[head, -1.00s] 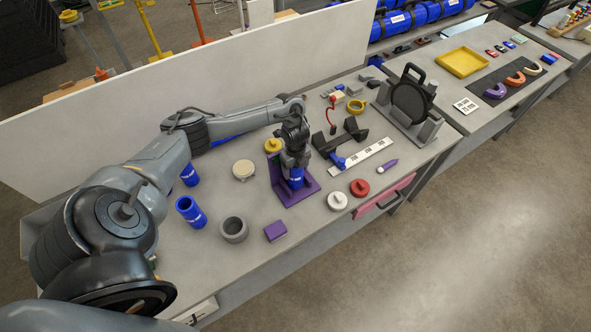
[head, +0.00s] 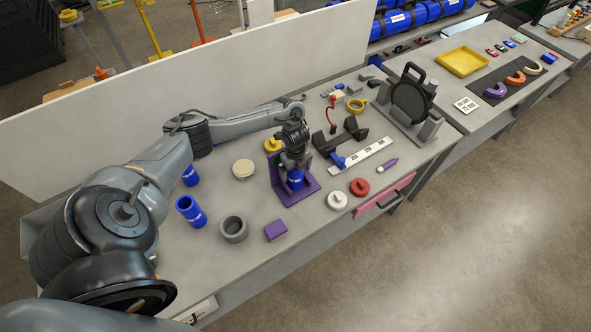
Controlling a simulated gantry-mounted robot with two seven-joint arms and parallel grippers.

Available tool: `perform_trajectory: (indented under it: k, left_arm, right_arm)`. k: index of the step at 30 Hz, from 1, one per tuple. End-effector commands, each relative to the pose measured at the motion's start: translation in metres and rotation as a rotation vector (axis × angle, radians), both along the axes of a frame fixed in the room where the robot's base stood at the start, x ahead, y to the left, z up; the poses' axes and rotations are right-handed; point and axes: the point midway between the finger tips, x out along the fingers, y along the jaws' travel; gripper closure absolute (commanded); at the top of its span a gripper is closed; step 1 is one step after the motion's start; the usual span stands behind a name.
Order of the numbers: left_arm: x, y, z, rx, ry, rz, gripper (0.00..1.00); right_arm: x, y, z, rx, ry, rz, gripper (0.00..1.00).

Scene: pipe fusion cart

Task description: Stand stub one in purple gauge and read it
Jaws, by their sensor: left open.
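The purple gauge (head: 301,194) stands on the grey bench with an upright at its back left. A blue stub with white lettering (head: 295,181) stands upright on the gauge's base. My left gripper (head: 294,168) is directly above the stub, pointing down, and is open. The gripper hides the stub's top and part of the gauge's upright. A yellow round piece (head: 272,145) shows at the top of the upright. I cannot read any measurement from here. My right gripper is out of view.
A white scale strip (head: 362,154) lies to the right.

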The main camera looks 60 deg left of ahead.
Motion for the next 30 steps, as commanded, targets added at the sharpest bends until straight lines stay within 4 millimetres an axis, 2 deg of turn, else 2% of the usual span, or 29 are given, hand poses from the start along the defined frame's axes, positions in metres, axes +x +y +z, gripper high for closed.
perform_trajectory:
  k: [5, 8, 16, 18, 22, 27, 30]
  left_arm:
    - [0.000, 0.000, 0.007, 0.000, -0.001, -0.001, 0.04]
    - [0.001, 0.001, 0.018, 0.000, -0.003, -0.001, 0.04]
    - [0.001, 0.001, 0.068, 0.002, -0.003, -0.002, 0.04]
    - [0.001, 0.001, 0.085, 0.003, -0.004, -0.002, 0.04]
    - [0.001, 0.000, 0.104, 0.001, -0.003, -0.001, 0.04]
    - [0.001, -0.002, 0.118, 0.000, -0.003, -0.003, 0.04]
    - [0.004, -0.014, 0.114, -0.003, -0.017, -0.023, 0.04]
  right_arm:
    - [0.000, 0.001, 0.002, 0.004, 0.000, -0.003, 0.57]
    - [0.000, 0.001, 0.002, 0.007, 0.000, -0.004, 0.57]
    - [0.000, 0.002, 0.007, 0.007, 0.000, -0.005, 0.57]
    - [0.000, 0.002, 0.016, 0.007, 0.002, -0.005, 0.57]
    - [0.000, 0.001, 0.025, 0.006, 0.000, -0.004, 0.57]
    - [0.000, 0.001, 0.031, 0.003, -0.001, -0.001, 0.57]
    - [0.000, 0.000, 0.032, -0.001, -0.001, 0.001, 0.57]
